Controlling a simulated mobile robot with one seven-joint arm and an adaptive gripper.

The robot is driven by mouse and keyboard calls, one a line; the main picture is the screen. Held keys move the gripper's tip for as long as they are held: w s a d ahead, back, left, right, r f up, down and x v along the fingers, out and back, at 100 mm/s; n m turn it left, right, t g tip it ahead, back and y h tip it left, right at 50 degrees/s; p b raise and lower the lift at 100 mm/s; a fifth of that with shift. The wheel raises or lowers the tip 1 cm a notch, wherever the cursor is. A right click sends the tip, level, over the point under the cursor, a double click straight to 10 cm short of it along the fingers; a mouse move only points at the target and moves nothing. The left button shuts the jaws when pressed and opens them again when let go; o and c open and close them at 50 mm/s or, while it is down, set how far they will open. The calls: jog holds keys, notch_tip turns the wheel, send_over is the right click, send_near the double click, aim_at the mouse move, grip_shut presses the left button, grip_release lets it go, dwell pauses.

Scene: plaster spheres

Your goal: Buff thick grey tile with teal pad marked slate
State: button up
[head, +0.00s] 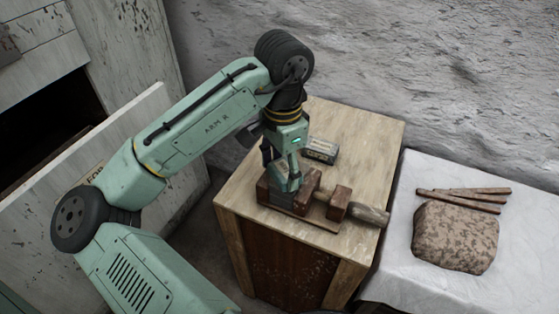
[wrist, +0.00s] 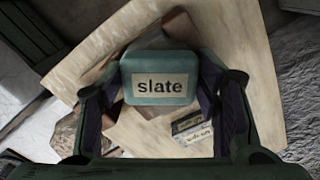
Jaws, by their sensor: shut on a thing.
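The teal pad (wrist: 160,62), a block with a pale label reading "slate", is held between the two fingers of my gripper (wrist: 161,92) in the wrist view. In the head view my gripper (head: 283,168) points down over a brown wooden vise (head: 335,204) on the wooden cabinet. The pad is low between the fingers, by the vise's left part; I cannot tell whether it touches anything.
The vise's round wooden handle (head: 369,213) sticks out over the right edge. A white-covered table (head: 405,262) at right holds a mottled brown lump (head: 455,237) and several sticks (head: 470,199).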

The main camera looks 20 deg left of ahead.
jog(key=shift+s+d+p, duration=0.5)
jog(key=shift+s+d, duration=0.3)
jog(key=shift+d, duration=0.35)
jog(key=shift+w+a+p, duration=0.2)
jog(key=shift+w+a, duration=0.45)
jog(key=shift+a, duration=0.25)
jog(key=shift+w+a+p, duration=0.15)
jog(key=shift+w+a, duration=0.45)
jog(key=shift+a, duration=0.25)
jog(key=shift+d, duration=0.1)
jog(key=shift+s+d+r+p, duration=0.1)
jog(key=shift+s+d+p, duration=0.3)
jog(key=shift+s+d, duration=0.15)
jog(key=shift+s+d+f+p, duration=0.1)
jog(key=shift+s+d+p, duration=0.1)
jog(key=shift+s+d, duration=0.3)
jog(key=shift+s+d+f+p, duration=0.15)
jog(key=shift+s+d, duration=0.1)
jog(key=shift+d, duration=0.35)
jog(key=shift+w+a+r+p, duration=0.65)
jog(key=shift+a+r, duration=0.1)
jog(key=shift+a, duration=0.1)
